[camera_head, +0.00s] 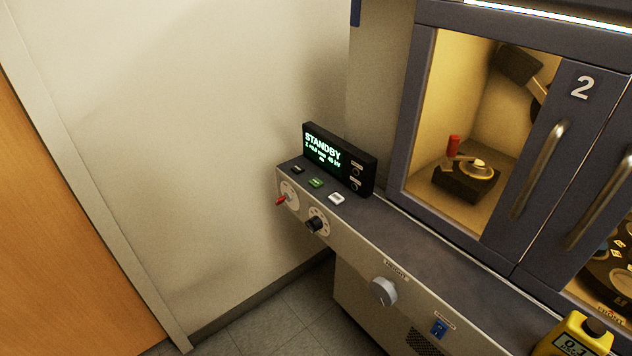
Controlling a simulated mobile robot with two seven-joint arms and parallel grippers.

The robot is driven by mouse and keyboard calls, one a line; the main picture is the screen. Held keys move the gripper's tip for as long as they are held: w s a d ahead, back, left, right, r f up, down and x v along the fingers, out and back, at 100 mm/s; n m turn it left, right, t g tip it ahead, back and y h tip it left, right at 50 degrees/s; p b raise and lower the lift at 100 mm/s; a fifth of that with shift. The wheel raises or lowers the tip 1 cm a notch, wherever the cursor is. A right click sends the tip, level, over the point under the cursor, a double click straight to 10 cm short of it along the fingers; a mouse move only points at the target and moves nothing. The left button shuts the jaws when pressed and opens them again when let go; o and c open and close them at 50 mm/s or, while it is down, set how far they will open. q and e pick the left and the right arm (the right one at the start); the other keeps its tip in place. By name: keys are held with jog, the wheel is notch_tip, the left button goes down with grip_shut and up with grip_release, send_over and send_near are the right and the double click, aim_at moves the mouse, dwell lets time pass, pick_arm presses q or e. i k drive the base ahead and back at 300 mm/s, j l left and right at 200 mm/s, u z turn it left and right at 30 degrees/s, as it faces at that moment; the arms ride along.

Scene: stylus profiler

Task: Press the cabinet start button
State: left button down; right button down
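The cabinet's control panel is a ledge at the left end of the cabinet. On its top are a black button (297,170), a green button (317,183) and a white button (336,198) in a row. Their labels are too small to read, so I cannot confirm which one is start. Behind them a black display (338,160) shows STANDBY in green text, with smaller text below. Nothing touches the buttons. Neither of my grippers is in view.
The ledge's front carries a red switch (281,200), a black dial (314,224) and a grey knob (383,291). Cabinet door 2 (553,130) has a vertical handle. A yellow device (575,338) stands at bottom right. Floor (285,320) left of the cabinet is clear.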

aim_at(315, 182)
jog(key=i+j, duration=0.15)
jog(key=j, duration=0.15)
jog(key=i+j, duration=0.1)
jog(key=j, duration=0.2)
jog(key=i+j, duration=0.15)
jog(key=j, duration=0.15)
jog(key=z, duration=1.55)
